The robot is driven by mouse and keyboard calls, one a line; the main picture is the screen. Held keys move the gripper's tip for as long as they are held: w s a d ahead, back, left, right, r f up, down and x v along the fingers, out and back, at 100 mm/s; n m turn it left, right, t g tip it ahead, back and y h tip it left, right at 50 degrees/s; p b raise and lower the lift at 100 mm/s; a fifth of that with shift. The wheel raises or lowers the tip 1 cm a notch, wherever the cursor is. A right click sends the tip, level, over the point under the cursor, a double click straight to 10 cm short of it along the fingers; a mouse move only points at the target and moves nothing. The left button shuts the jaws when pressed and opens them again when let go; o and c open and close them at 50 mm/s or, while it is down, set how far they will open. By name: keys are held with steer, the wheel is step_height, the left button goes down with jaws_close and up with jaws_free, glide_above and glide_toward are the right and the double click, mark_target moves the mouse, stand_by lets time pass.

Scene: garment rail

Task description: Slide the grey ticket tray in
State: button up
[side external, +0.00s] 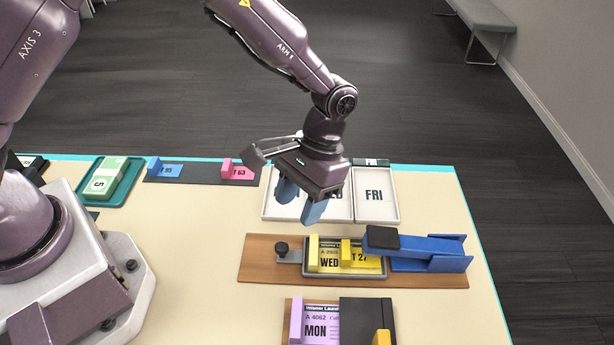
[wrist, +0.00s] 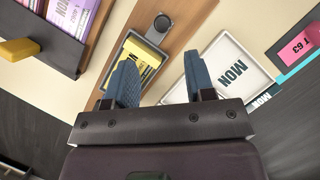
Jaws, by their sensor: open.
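The grey ticket tray (side external: 309,270) sits on a wooden board (side external: 258,262) and holds yellow WED tickets (side external: 330,263) with yellow blocks. A dark round knob (side external: 282,248) stands on the tray's left tab. The tray's right end lies by the blue stapler-like press (side external: 430,255), whose dark head overhangs the tickets' far corner. My gripper (side external: 298,204) is open and empty, above the white trays behind the board. In the wrist view the knob (wrist: 161,23) is visible beyond the open fingers (wrist: 160,72), and the left finger hides part of the grey tray (wrist: 152,48).
White trays, one marked FRI (side external: 376,196), lie behind the board. A dark holder with purple MON tickets (side external: 321,322) stands in front of it. A pink block (side external: 238,171), a blue block (side external: 168,169) and a green tray (side external: 108,182) are at the back left. The table left of the board is clear.

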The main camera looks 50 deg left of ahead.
steer(key=v, duration=0.4)
steer(key=shift+w+r, duration=0.15)
steer(key=shift+r, duration=0.25)
steer(key=s+a+r+t, duration=1)
steer(key=s+a+r, duration=0.6)
steer(key=r, duration=0.4)
steer(key=shift+s, duration=0.4)
stand_by(0.9)
